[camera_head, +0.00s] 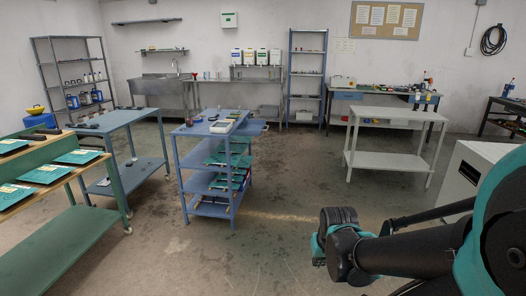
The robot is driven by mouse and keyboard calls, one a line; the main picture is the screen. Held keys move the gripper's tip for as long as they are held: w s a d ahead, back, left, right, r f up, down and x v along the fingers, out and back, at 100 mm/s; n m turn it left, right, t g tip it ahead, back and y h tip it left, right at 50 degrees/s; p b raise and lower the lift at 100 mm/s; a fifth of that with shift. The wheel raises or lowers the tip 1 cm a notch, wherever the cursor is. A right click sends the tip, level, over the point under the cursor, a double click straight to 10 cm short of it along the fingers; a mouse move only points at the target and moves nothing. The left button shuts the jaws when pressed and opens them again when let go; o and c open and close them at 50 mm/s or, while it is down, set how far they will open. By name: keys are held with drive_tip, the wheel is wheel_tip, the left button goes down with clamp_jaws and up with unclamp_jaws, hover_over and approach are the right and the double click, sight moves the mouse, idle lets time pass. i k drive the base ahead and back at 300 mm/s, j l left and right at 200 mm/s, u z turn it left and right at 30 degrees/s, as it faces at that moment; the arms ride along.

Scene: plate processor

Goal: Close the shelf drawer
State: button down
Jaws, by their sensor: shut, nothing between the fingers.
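The blue shelf unit (196,160) stands left of the middle, with several tiers. A flat blue panel (252,128) juts out from its right side near the top; it looks like a drawer pulled partly out, but it is too small to tell for sure. Lower tiers hold teal and red items. My arm comes in from the right edge, with a dark and teal joint near the bottom middle. A thinner dark link runs from there back to the right. I cannot make out my gripper's fingers. The arm is well apart from the shelf unit.
A grey table (391,115) stands at the right, and a white cabinet (478,158) stands beside my arm. A blue table (112,121) and a green bench (60,229) with teal plates are at the left. The floor between the shelf unit and the grey table is clear.

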sight(251, 127)
drive_tip(key=i+j+z, duration=0.1)
drive_tip(key=i+z, duration=0.25)
drive_tip(key=i, duration=1.5)
drive_tip(key=i+j, duration=0.2)
drive_tip(key=i, duration=0.4)
drive_tip(key=i+j, duration=0.15)
drive_tip(key=i, duration=0.45)
drive_tip(key=i+j, duration=0.2)
drive_tip(key=i, duration=0.4)
